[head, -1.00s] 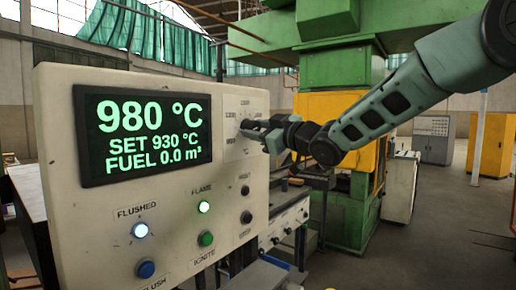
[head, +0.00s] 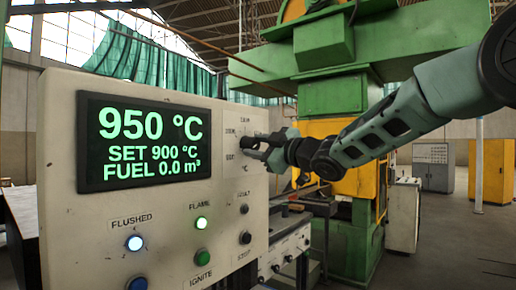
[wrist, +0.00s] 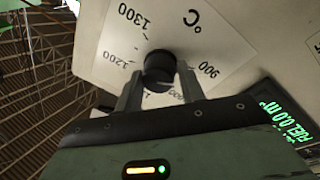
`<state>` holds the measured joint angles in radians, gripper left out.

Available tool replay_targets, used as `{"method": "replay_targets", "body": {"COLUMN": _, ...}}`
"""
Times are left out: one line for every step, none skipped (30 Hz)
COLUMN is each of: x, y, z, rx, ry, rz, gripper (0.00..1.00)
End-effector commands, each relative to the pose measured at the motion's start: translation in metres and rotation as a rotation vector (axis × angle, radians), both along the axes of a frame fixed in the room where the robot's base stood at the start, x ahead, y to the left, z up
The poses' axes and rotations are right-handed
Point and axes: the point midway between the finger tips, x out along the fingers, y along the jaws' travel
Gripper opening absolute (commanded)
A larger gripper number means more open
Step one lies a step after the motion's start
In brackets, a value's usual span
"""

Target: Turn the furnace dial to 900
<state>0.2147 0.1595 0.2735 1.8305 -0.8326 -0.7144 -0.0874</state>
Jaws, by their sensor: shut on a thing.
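The furnace dial (wrist: 159,68) is a black round knob on a white scale plate, seen in the wrist view. The marks 900, 1200 and 1300 show around it; its pointer is hidden, so I cannot read where it points. My gripper (wrist: 161,92) is shut on the dial, one finger on each side. In the head view my gripper (head: 254,146) reaches the panel from the right and covers most of the dial. The display (head: 150,141) reads 950 °C, SET 900 °C and FUEL 0.0 m³.
The panel (head: 60,150) carries a lit white FLUSHED lamp (head: 135,243), a lit green FLAME lamp (head: 201,223), a blue button (head: 137,284), a green button (head: 201,256) and black knobs (head: 245,238). A green and yellow machine (head: 330,110) stands behind my arm.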

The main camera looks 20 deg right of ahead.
Motion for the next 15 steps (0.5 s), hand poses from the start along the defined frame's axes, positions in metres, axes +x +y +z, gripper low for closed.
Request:
{"method": "replay_targets", "body": {"x": 0.0001, "y": -0.0003, "z": 0.0007, "rx": -0.001, "ry": -0.002, "rz": -0.001, "gripper": 0.16}}
{"method": "replay_targets", "body": {"x": 0.0001, "y": -0.0003, "z": 0.0007, "rx": -0.001, "ry": -0.002, "rz": -0.001, "gripper": 0.16}}
{"method": "replay_targets", "body": {"x": 0.0001, "y": -0.0003, "z": 0.0007, "rx": -0.001, "ry": -0.002, "rz": -0.001, "gripper": 0.16}}
{"method": "replay_targets", "body": {"x": 0.0001, "y": -0.0003, "z": 0.0007, "rx": -0.001, "ry": -0.002, "rz": -0.001, "gripper": 0.47}}
{"method": "replay_targets", "body": {"x": 0.0001, "y": -0.0003, "z": 0.0007, "rx": -0.001, "ry": -0.002, "rz": -0.001, "gripper": 0.56}}
{"method": "replay_targets", "body": {"x": 0.0001, "y": -0.0003, "z": 0.0007, "rx": -0.001, "ry": -0.002, "rz": -0.001, "gripper": 0.61}}
{"method": "replay_targets", "body": {"x": 0.0001, "y": -0.0003, "z": 0.0006, "rx": -0.001, "ry": -0.002, "rz": -0.001, "gripper": 0.61}}
{"method": "replay_targets", "body": {"x": 0.0001, "y": -0.0003, "z": 0.0006, "rx": 0.0, "ry": -0.001, "rz": -0.001, "gripper": 0.61}}
{"method": "replay_targets", "body": {"x": 0.0001, "y": -0.0002, "z": 0.0005, "rx": 0.0, "ry": -0.001, "rz": -0.001, "gripper": 0.61}}
{"method": "replay_targets", "body": {"x": 0.0001, "y": -0.0002, "z": 0.0005, "rx": 0.0, "ry": -0.001, "rz": -0.001, "gripper": 0.61}}
{"method": "replay_targets", "body": {"x": 0.0001, "y": -0.0002, "z": 0.0004, "rx": 0.0, "ry": -0.001, "rz": -0.001, "gripper": 0.61}}
{"method": "replay_targets", "body": {"x": 0.0001, "y": -0.0002, "z": 0.0004, "rx": 0.0, "ry": -0.001, "rz": -0.001, "gripper": 0.61}}
{"method": "replay_targets", "body": {"x": 0.0, "y": -0.0002, "z": 0.0003, "rx": 0.0, "ry": -0.001, "rz": -0.001, "gripper": 0.61}}
{"method": "replay_targets", "body": {"x": -0.0004, "y": -0.0004, "z": 0.0002, "rx": 0.0, "ry": -0.001, "rz": -0.001, "gripper": 0.61}}
{"method": "replay_targets", "body": {"x": -0.0013, "y": -0.0011, "z": -0.0001, "rx": 0.0, "ry": -0.001, "rz": -0.001, "gripper": 0.61}}
